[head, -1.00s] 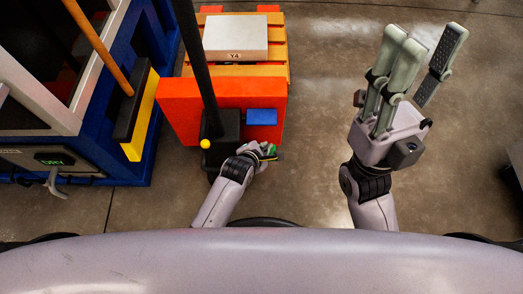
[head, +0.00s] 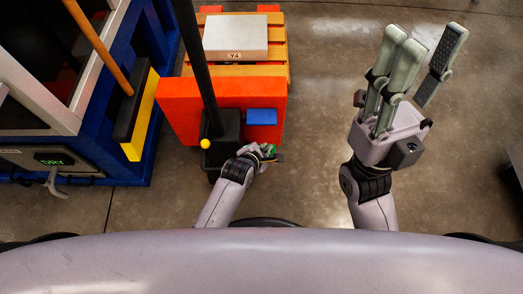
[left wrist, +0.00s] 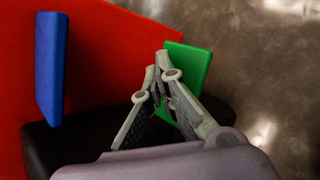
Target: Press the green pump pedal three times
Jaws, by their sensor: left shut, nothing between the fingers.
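The green pedal (head: 268,149) is a small plate at the near right of the black pedal base (head: 222,150), partly hidden by my left gripper (head: 264,153). In the left wrist view the green pedal (left wrist: 190,66) stands behind the fingers, which partly cover it. My left gripper (left wrist: 160,62) is shut and empty, its tips close over the pedal face; I cannot tell whether they touch it. My right gripper (head: 420,62) is open and empty, raised over bare floor at the right.
A blue pedal (head: 262,116) sits beyond the green one, before a red-orange block (head: 180,105). It also shows in the left wrist view (left wrist: 50,68). A blue-framed tank stands left. Floor at right is clear.

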